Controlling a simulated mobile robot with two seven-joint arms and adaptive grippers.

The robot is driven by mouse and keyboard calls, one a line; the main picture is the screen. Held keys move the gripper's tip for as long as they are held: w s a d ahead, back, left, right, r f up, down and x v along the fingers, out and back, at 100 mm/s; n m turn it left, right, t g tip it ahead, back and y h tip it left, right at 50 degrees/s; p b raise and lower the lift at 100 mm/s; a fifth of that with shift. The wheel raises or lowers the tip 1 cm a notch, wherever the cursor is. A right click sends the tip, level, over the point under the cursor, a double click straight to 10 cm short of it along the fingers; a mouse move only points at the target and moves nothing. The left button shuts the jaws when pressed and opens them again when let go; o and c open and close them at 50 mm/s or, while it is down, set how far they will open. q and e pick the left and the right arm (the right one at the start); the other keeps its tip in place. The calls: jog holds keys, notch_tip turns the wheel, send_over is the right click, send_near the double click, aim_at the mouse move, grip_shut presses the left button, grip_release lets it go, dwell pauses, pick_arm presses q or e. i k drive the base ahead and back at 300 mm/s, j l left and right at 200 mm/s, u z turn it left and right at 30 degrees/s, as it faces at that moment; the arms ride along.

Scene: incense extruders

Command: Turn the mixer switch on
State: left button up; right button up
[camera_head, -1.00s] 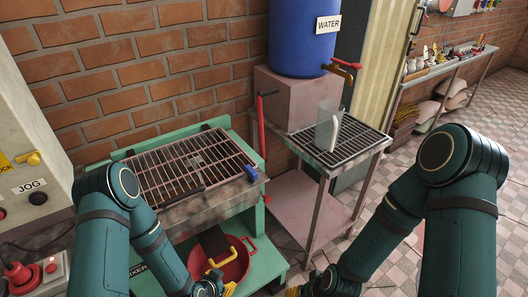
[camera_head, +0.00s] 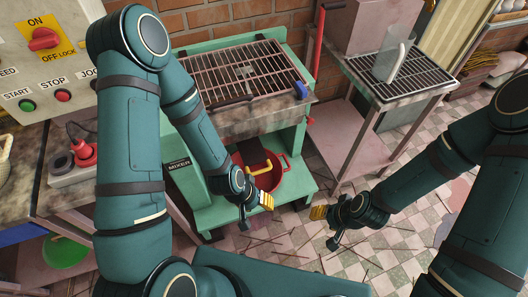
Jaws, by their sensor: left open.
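The mixer (camera_head: 178,182) is a green machine with a "MIXER" label and a dark metal grate (camera_head: 243,70) on top. On the control panel (camera_head: 75,60) at the upper left is a red rotary switch (camera_head: 44,39) between "ON" and "OFF LOCK" marks. I cannot tell if it belongs to the mixer. My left gripper (camera_head: 265,201) has yellow fingertips, is open and hangs in front of the mixer's base, far from the panel. My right gripper (camera_head: 320,213) is low over the floor to its right; its jaw gap is unclear.
A red bowl (camera_head: 279,181) sits on the mixer's lower shelf. A red plug (camera_head: 84,154) stands in a power strip (camera_head: 66,180) at the left. Green START and red STOP buttons (camera_head: 63,95) are on the panel. A pink rack (camera_head: 350,138) holds a clear jug (camera_head: 392,62).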

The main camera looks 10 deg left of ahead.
aim_at(45, 38)
jog(key=u, duration=1.8)
